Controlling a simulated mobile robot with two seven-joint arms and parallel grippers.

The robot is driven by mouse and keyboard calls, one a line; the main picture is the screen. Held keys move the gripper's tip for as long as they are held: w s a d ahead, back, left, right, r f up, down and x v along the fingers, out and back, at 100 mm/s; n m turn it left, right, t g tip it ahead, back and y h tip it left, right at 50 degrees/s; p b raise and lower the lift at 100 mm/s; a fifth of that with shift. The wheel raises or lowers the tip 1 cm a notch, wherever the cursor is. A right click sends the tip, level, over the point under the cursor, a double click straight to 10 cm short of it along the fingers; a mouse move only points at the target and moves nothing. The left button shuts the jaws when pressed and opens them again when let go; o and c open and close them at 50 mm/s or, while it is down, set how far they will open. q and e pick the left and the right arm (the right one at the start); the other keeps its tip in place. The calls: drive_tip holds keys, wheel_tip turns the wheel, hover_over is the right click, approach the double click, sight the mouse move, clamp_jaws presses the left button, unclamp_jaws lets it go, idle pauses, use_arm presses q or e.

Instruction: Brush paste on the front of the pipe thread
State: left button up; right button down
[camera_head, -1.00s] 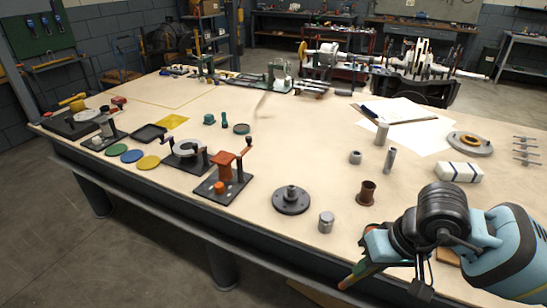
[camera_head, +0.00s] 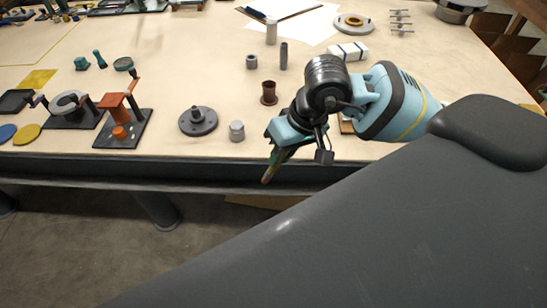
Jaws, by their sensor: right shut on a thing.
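A dark round flange with a short upright stub (camera_head: 198,119) lies near the table's front edge; I cannot make out thread or paste on it. A small brown cup (camera_head: 268,94) stands behind and to its right. My right gripper (camera_head: 278,153) hangs at the front edge, right of the flange and apart from it. It is shut on a thin brush-like tool (camera_head: 269,172) whose pale reddish end points down and left. The gripper hides most of the tool. My left gripper is out of view.
A small grey cylinder (camera_head: 237,131) stands between the flange and my right gripper. An orange device on a dark plate (camera_head: 122,130) stands to the left. Grey cylinders, papers and a white block (camera_head: 347,52) lie farther back. Bare tabletop surrounds the flange.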

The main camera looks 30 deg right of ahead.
drive_tip(key=s+f, duration=0.3)
drive_tip(key=f, duration=1.1)
drive_tip(key=shift+s, duration=0.4)
drive_tip(key=shift+d, duration=0.1)
